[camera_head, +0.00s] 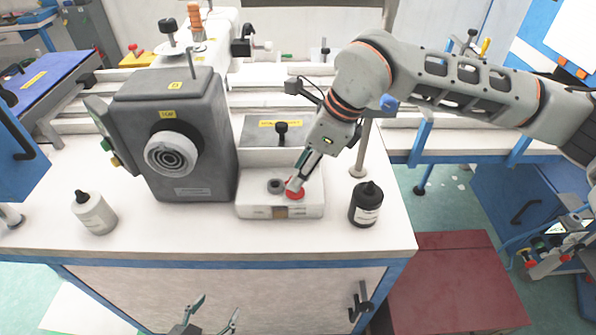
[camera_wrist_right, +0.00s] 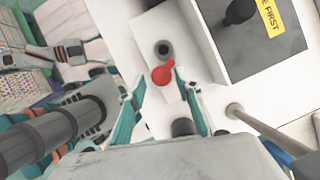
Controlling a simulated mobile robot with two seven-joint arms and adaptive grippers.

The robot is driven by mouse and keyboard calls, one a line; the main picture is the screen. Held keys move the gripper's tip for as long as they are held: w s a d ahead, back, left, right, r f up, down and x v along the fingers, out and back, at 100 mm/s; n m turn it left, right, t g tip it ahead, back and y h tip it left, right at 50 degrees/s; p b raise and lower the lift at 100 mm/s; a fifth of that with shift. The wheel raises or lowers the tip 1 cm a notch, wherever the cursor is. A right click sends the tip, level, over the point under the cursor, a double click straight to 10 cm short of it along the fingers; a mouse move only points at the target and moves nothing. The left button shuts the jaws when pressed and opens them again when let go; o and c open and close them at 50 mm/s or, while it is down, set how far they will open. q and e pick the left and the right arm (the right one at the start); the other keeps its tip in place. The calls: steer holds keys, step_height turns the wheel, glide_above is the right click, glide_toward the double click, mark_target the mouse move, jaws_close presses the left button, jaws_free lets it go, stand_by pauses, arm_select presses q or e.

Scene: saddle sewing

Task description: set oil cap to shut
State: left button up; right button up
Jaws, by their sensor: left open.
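The red round cap (camera_head: 294,193), which looks like the oil cap, is on the white base block (camera_head: 255,211) at the front of the bench. It is beside, not over, a dark round port (camera_head: 275,186). In the right wrist view the red cap (camera_wrist_right: 162,76) has a small tab, and the dark port (camera_wrist_right: 163,49) is just above it. My right gripper (camera_head: 298,180) is down at the red cap; its fingers (camera_wrist_right: 158,74) are apart, on either side of the cap. Contact is unclear. My left gripper (camera_head: 213,313) is open and empty, low in front of the bench.
A dark grey machine (camera_head: 190,110) with a round dial stands left of the block. A black bottle (camera_head: 366,204) stands close at right, a white bottle (camera_head: 95,213) at far left. A grey box with a black knob (camera_head: 281,133) is behind. The bench front is clear.

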steer(key=shift+a+f, duration=0.3)
steer(key=shift+f, duration=0.3)
arm_select(q)
steer(key=shift+w+r, duration=0.45)
steer(key=shift+r, duration=0.05)
arm_select(e)
steer(key=shift+w+f, duration=0.1)
steer(key=shift+f, duration=0.05)
jaws_close()
arm_select(q)
steer(key=shift+f, duration=0.2)
